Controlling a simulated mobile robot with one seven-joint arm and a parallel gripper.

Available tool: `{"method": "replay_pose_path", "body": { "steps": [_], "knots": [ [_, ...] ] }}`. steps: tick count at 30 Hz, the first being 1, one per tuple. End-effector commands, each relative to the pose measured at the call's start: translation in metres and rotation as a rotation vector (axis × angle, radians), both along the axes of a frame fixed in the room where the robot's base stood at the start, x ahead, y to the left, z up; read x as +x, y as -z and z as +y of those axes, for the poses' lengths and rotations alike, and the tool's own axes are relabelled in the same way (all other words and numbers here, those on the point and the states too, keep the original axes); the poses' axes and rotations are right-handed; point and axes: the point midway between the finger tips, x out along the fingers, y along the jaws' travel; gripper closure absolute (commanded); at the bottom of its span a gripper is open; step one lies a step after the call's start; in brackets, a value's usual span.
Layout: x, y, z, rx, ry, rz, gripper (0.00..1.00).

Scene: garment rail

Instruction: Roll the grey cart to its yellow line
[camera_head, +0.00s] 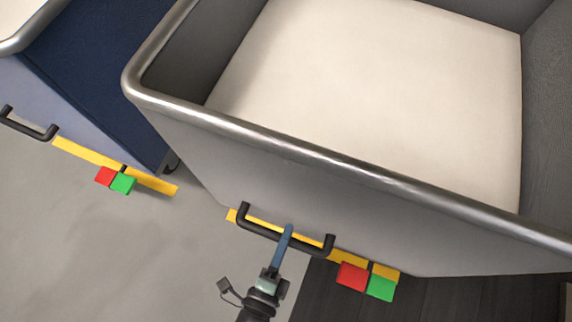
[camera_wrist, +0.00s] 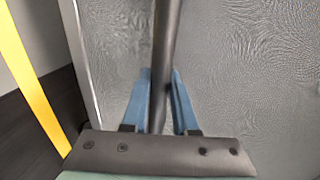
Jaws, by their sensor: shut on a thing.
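The grey cart (camera_head: 190,155) is a large grey bin with a rounded metal rim and a pale inner floor, filling the middle and right of the head view. Its black bar handle (camera_head: 308,247) is on the near side. My gripper (camera_head: 288,230) is shut on this handle, and in the wrist view the bar (camera_wrist: 166,40) runs between the two blue fingers (camera_wrist: 160,85). A yellow line (camera_head: 348,257) lies along the cart's near lower edge, partly hidden by the handle. Red (camera_head: 352,277) and green (camera_head: 381,288) pedals stick out at its right part.
A blue cart (camera_head: 98,75) stands to the left with its own black handle (camera_head: 28,125), yellow line (camera_head: 80,150), and red and green pedals. Grey floor (camera_head: 130,260) is clear in front. Dark flooring (camera_head: 440,300) lies at the lower right.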

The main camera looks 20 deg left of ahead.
Motion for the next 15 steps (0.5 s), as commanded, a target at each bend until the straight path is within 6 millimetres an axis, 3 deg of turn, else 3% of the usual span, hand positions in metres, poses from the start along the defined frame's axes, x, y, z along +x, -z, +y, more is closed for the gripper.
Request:
{"method": "replay_pose_path", "body": {
  "steps": [1, 5, 15],
  "knots": [
    [-0.0005, 0.0, 0.0007, 0.0, -0.001, 0.0, 0.67],
    [-0.0004, 0.0001, 0.0005, 0.0, -0.001, 0.001, 0.44],
    [-0.0025, -0.0007, 0.0003, 0.0, -0.001, 0.002, 0.43]
  ]
}}
